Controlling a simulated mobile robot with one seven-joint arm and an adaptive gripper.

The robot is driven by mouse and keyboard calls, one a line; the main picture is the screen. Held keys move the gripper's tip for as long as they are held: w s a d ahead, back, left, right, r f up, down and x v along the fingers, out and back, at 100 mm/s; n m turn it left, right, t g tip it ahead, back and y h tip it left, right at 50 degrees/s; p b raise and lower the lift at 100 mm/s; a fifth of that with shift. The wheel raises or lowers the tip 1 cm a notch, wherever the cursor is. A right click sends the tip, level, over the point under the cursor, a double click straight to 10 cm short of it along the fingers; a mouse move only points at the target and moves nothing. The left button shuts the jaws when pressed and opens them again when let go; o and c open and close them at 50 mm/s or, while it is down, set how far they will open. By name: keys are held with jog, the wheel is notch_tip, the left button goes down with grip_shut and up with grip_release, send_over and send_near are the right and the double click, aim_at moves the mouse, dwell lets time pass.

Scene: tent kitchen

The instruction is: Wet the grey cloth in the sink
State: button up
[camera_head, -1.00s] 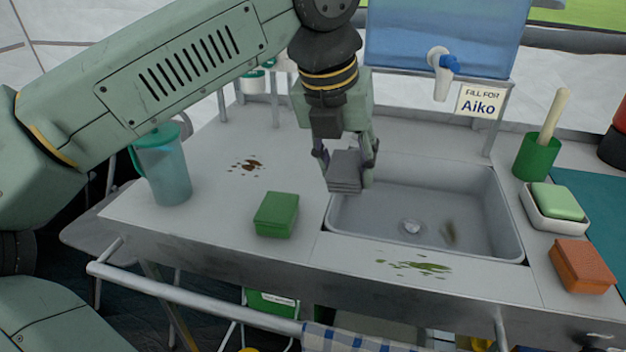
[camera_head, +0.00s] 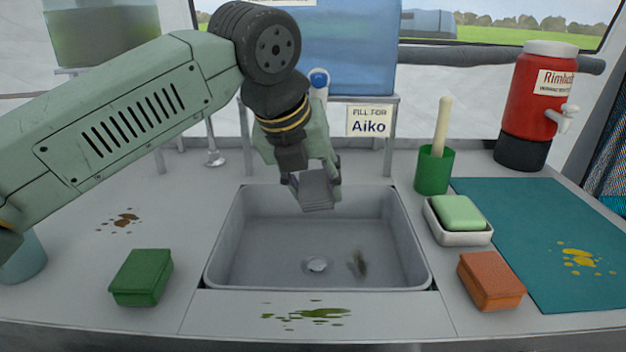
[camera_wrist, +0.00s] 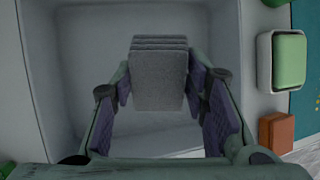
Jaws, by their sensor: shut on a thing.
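The grey cloth (camera_head: 317,188) is folded into a thick layered block. My gripper (camera_head: 312,182) is shut on it and holds it over the back part of the sink (camera_head: 412,235), above the basin floor. In the wrist view the cloth (camera_wrist: 159,80) sits between the two fingers of my gripper (camera_wrist: 160,95), with the basin (camera_wrist: 75,50) behind it. The sink shows a drain and a dark smudge on its floor, and no water is visible in it. The blue water tank (camera_head: 350,50) stands behind the sink; its tap (camera_head: 319,85) is partly hidden by my arm.
Stains mark the counter (camera_head: 190,215).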

notch_tip(320, 180, down, 9)
jog(key=b, duration=0.6)
jog(key=shift+r, duration=0.3)
jog(key=shift+r+p, duration=3.05)
jog(key=shift+r, duration=1.3)
jog(key=shift+r, duration=0.1)
